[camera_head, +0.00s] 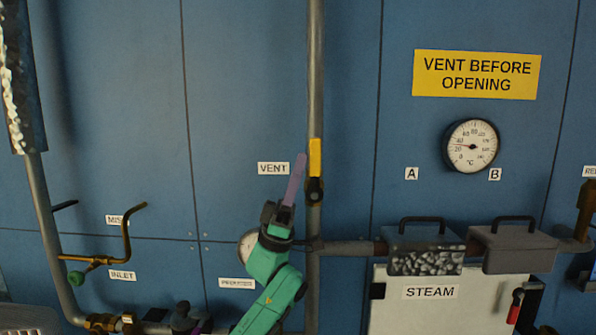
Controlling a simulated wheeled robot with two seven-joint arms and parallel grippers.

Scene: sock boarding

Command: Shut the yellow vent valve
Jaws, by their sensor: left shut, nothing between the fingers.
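The yellow vent valve handle (315,158) stands upright, in line with the vertical grey pipe (316,60). Its dark valve body (314,190) sits just below on the pipe. A VENT label (273,169) is on the wall to the left. My left gripper (299,160) has purple fingers, shut with nothing between them. They point up just left of the yellow handle; a narrow gap shows between them in this view, but depth is hard to judge.
A horizontal pipe (345,247) runs right to grey boxes with black handles (424,258) above the white STEAM door (450,310). A gauge (248,246) is partly hidden behind my left arm. A brass lever (127,235) stands at the left. The wall above the VENT label is clear.

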